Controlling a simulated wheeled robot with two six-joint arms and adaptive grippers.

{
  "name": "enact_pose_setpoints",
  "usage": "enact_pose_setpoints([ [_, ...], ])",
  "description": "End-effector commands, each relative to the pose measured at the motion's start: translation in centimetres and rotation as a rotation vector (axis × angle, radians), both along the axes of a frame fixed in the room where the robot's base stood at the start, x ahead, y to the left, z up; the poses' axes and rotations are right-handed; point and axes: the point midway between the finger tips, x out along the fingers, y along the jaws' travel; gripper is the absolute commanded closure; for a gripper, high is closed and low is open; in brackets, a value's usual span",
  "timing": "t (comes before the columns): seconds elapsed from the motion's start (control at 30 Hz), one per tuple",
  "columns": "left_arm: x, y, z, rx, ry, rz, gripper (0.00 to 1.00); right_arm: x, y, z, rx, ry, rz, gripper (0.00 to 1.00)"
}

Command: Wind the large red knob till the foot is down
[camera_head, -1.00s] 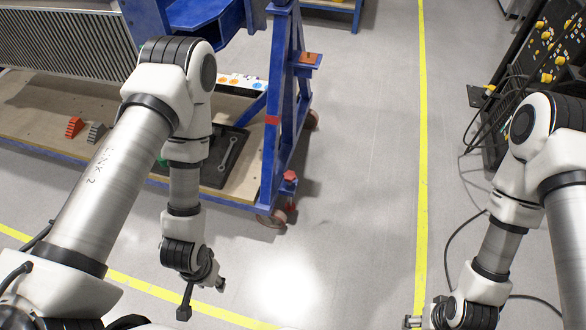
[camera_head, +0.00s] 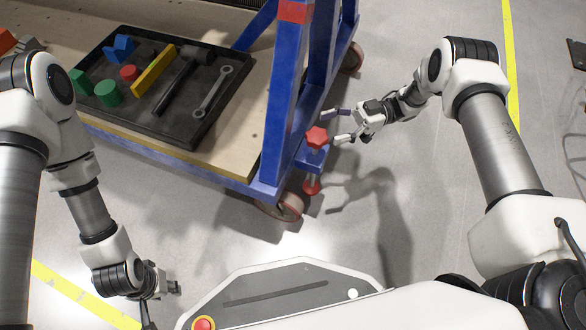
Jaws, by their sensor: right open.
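The large red knob (camera_head: 317,137) sits on top of a blue bracket at the near right corner of the blue frame. Below the bracket is a red foot (camera_head: 311,184) beside a caster; I cannot tell if it touches the floor. My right gripper (camera_head: 338,126) is open just right of the knob, its fingers pointing left towards it. One finger is behind the knob's level and one is close to its right side; contact is not clear. My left gripper (camera_head: 163,302) looks open and empty, low over the floor at the lower left.
A black tray (camera_head: 190,133) with coloured blocks, a hammer and a wrench lies on the wooden shelf. The blue upright (camera_head: 285,100) stands left of the knob. A caster (camera_head: 283,207) is beside the foot.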

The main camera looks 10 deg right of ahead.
Motion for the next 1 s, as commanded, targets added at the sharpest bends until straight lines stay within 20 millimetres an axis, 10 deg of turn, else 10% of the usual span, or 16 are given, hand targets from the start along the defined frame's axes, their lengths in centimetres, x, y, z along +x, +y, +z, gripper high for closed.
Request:
enact_pose_setpoints([
  [0.83,0.3,0.1,-3.4,0.001,-0.008,0.003,0.6,-2.0,6.8,-0.7,-0.011,-0.006,0.054,0.28],
  [1.0,0.3,0.1,-3.4,0.001,-0.008,0.003,0.6,-2.0,6.8,-0.7,-0.011,-0.006,0.054,0.76],
])
